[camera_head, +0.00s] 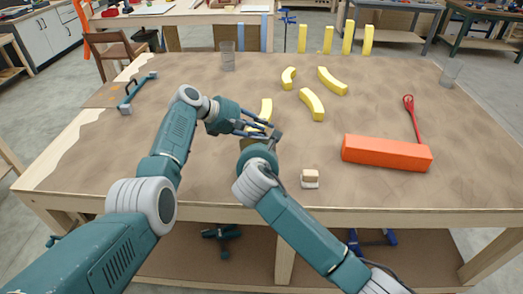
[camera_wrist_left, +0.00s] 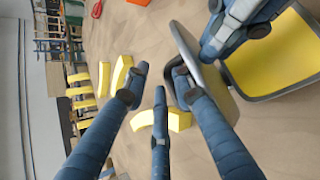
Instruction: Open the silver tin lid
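The silver tin lid (camera_wrist_left: 208,75) shows in the left wrist view as a grey panel tilted up along the edge of the tin (camera_wrist_left: 275,62). The tin has a yellow surface inside a dark rim. My left gripper (camera_head: 262,128) is over the middle of the table. Its three fingers (camera_wrist_left: 158,82) are spread, and the rightmost one is at the lid's edge; I cannot tell if they touch. Blue fingers of my right gripper (camera_wrist_left: 238,25) lie across the tin's upper corner. In the head view the grippers hide most of the tin, and the right gripper's fingers are mostly hidden.
Several curved yellow blocks (camera_head: 312,104) lie behind the grippers, and upright yellow ones stand at the back edge. An orange block (camera_head: 386,153), a red tool (camera_head: 411,115) and a small tan-and-white block (camera_head: 310,178) lie right. Two clear glasses (camera_head: 227,56) stand farther back. The left front is clear.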

